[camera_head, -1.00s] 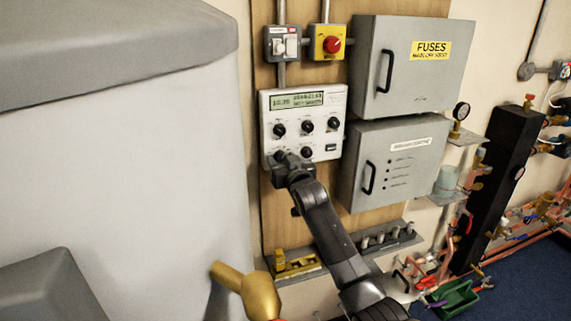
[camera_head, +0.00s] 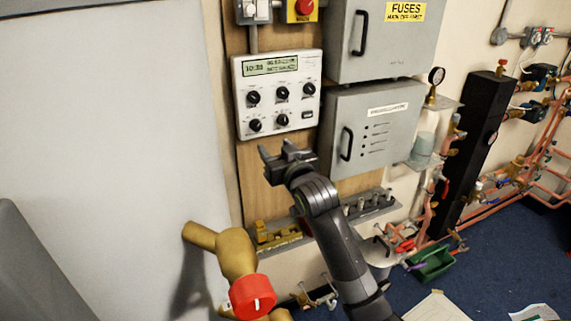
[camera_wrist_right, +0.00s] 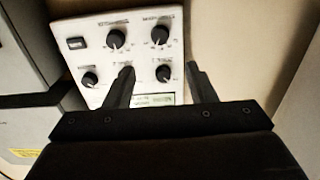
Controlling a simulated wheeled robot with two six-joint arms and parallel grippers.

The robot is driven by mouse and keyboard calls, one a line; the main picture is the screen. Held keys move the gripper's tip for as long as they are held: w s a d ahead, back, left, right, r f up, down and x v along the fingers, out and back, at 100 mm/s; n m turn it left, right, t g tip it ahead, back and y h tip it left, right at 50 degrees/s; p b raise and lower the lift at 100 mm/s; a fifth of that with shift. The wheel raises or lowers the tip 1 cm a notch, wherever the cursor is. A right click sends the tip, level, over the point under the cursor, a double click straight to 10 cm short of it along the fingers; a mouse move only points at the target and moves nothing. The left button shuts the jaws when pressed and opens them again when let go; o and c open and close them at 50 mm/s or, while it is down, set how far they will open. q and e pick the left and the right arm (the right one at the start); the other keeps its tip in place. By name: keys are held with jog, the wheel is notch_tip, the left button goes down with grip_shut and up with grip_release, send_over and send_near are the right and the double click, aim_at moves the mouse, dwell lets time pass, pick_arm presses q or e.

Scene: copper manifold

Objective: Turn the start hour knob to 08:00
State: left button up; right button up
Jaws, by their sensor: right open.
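The white control panel (camera_head: 275,75) hangs on a wooden board, with a small display (camera_head: 270,66) at its top. Below the display are three black knobs, the middle one (camera_head: 282,92) among them. Two more knobs (camera_head: 255,125) sit under these, beside a small dark button (camera_head: 307,115). I cannot read which knob is the start hour. My right gripper (camera_head: 280,151) is open and empty, just below the panel. The right wrist view shows the panel (camera_wrist_right: 138,55) upside down, between and beyond the open fingers (camera_wrist_right: 163,85); one finger partly hides a knob. My left gripper is not in view.
Grey fuse boxes (camera_head: 372,135) stand right of the panel. A brass valve with a red cap (camera_head: 252,297) is low in front. A large pale cabinet (camera_head: 120,130) fills the left. Copper pipes (camera_head: 540,165) run at far right.

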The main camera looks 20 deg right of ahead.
jog(key=shift+s+d+b, duration=0.1)
jog(key=shift+s+b, duration=0.3)
jog(key=shift+s, duration=2.15)
jog(key=d+f+g+h, duration=0.1)
jog(key=d+f+g, duration=0.1)
jog(key=f, duration=1)
jog(key=d+f+g, duration=0.2)
jog(key=f+g, duration=0.1)
jog(key=f, duration=1)
jog(key=s+d+f+g, duration=0.15)
jog(key=s+f, duration=0.35)
jog(key=f, duration=0.6)
jog(key=s+d+f+g, duration=0.1)
jog(key=s+f+g, duration=0.35)
jog(key=f, duration=0.75)
jog(key=s+d+f+g, duration=0.1)
jog(key=s+f, duration=0.7)
jog(key=s, duration=0.3)
jog(key=s+d+f+g, duration=0.1)
jog(key=s+f, duration=0.7)
jog(key=s, duration=0.2)
jog(key=s+f+g, duration=0.2)
jog(key=s+f, duration=0.1)
jog(key=s, duration=0.8)
jog(key=s+a+f+m+g, duration=0.1)
jog(key=s+f, duration=0.2)
jog(key=s, duration=0.9)
jog(key=shift+a+f+g+h, duration=0.15)
jog(key=shift+f+g+h, duration=0.15)
jog(key=shift+f+g, duration=0.1)
